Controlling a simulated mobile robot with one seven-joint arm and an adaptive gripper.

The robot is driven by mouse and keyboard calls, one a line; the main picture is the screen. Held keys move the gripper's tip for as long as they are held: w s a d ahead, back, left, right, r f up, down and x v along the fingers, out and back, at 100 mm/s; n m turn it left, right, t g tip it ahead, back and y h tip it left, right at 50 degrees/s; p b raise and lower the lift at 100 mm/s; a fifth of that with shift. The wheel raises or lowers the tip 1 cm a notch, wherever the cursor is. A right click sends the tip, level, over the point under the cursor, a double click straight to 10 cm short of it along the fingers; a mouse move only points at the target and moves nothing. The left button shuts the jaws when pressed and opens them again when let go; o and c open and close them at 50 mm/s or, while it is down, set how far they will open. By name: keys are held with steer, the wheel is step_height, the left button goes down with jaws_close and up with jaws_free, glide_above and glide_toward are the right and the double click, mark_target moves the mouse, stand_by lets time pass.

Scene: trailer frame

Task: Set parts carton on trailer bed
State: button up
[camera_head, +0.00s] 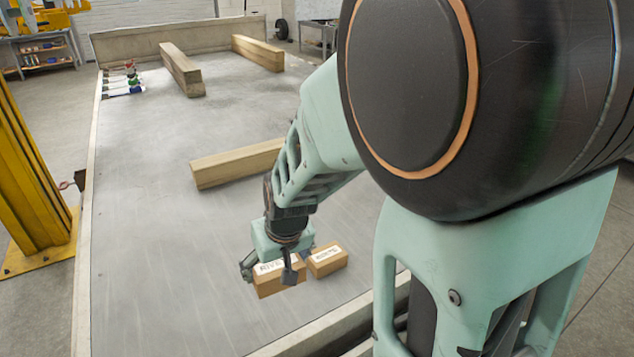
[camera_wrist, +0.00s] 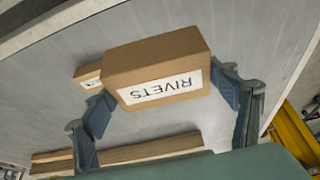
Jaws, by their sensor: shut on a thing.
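A brown carton with a white RIVETS label (camera_head: 279,284) is between the two fingers of my gripper (camera_head: 272,270), over the near right part of the grey trailer bed (camera_head: 150,260). In the wrist view the carton (camera_wrist: 158,65) is gripped by its sides, its label upside down in the picture. I cannot tell whether its underside touches the bed. A second, smaller labelled carton (camera_head: 328,261) stands on the bed just to its right; in the wrist view it (camera_wrist: 89,76) is partly hidden behind the held carton.
A wooden beam (camera_head: 235,165) lies behind my gripper. Two more beams (camera_head: 181,70) (camera_head: 257,53) lie farther back, with several small bright items (camera_head: 122,80) at the far left. A yellow post (camera_head: 30,170) stands left of the bed. The near left bed is clear.

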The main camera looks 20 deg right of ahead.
step_height(320, 180, down, 6)
steer(key=a+b, duration=0.1)
steer(key=b, duration=0.4)
steer(key=shift+n, duration=0.3)
steer(key=w+d+f+b, duration=0.1)
steer(key=w+f+b, duration=0.2)
steer(key=w, duration=0.1)
steer(key=w+d+f+b, duration=0.1)
steer(key=w+f+b, duration=0.2)
steer(key=w, duration=0.1)
steer(key=w+d+f+b, duration=0.2)
steer(key=w+f+b, duration=0.1)
steer(key=w+b, duration=0.1)
steer(key=shift+w, duration=0.1)
steer(key=shift+w+d+f+b, duration=0.1)
steer(key=shift+w+f+b, duration=0.1)
steer(key=shift+b, duration=0.1)
steer(key=shift+w+f+b, duration=0.15)
steer(key=shift+f+b, duration=1.05)
steer(key=shift+f, duration=0.4)
steer(key=shift+f, duration=0.2)
steer(key=o, duration=1.4)
steer(key=shift+o, duration=0.2)
